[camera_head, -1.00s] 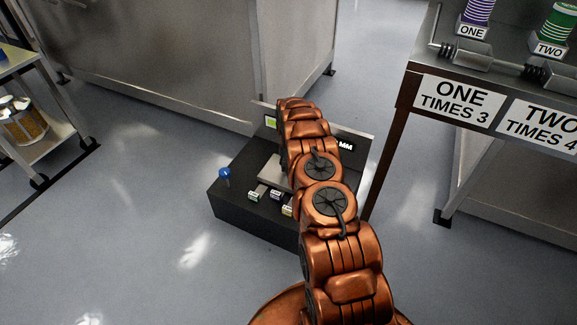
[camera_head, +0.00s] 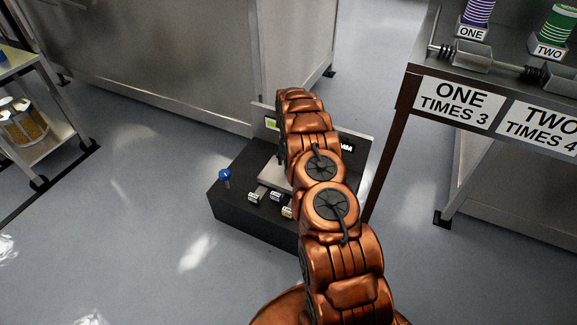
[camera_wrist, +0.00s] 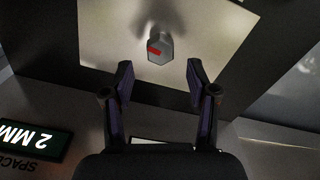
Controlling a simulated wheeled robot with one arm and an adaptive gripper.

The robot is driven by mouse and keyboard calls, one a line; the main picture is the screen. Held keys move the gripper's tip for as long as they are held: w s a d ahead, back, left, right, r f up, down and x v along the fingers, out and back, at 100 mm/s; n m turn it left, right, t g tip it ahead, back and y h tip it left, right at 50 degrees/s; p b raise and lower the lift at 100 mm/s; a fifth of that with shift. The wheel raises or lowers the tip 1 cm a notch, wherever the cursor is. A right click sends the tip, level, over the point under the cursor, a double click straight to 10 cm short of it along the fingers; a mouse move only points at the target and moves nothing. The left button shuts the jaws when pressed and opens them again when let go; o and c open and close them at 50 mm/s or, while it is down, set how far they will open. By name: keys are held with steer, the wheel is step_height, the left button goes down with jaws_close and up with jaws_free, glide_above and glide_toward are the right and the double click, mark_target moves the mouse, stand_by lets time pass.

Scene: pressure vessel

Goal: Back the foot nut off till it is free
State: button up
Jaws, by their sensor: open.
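The foot nut (camera_wrist: 159,48) shows in the wrist view as a grey hexagonal piece with a red mark on its face. It stands on a pale metal plate (camera_wrist: 215,40). My gripper (camera_wrist: 159,72) is open, with its two dark fingers apart. The nut lies beyond the fingertips and roughly midway between them, and no finger appears to touch it. In the head view my arm hides the nut and the gripper; a bit of the pale plate (camera_head: 272,172) shows beside the arm.
A black base block (camera_head: 240,208) on the floor carries a blue-topped knob (camera_head: 224,175) and several small labelled cylinders (camera_head: 275,197). A panel with a "2 MM" display (camera_wrist: 35,138) stands behind. A labelled table (camera_head: 490,100) is to the right; open floor (camera_head: 120,240) lies left.

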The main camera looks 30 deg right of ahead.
step_height(320, 180, up, 8)
stand_by(0.4)
stand_by(0.3)
steer(key=s+a+r+n+p, duration=0.1)
steer(key=s+a+r+p, duration=0.5)
steer(key=r, duration=0.7)
steer(key=s+a+r+n+p, duration=0.2)
steer(key=s+a+r+p, duration=0.45)
steer(key=r, duration=0.75)
steer(key=s+a+r+n+p, duration=0.1)
steer(key=s+a+r+p, duration=0.25)
steer(key=a+r, duration=0.7)
steer(key=s+a+r+n+p, duration=0.1)
steer(key=s+r+p, duration=0.4)
steer(key=s, duration=0.6)
steer(key=s+a+r+n+g+p, duration=0.1)
steer(key=s+r+p, duration=0.3)
steer(key=s+r, duration=0.5)
steer(key=s+a+r+n+p, duration=0.1)
steer(key=s+a+r+p, duration=0.2)
steer(key=s, duration=0.9)
step_height(320, 180, up, 5)
steer(key=p, duration=0.2)
steer(key=shift+s+a+f+n+g+p, duration=0.15)
steer(key=shift+s+a+n+g+p, duration=0.15)
steer(key=shift+s+a+g, duration=0.1)
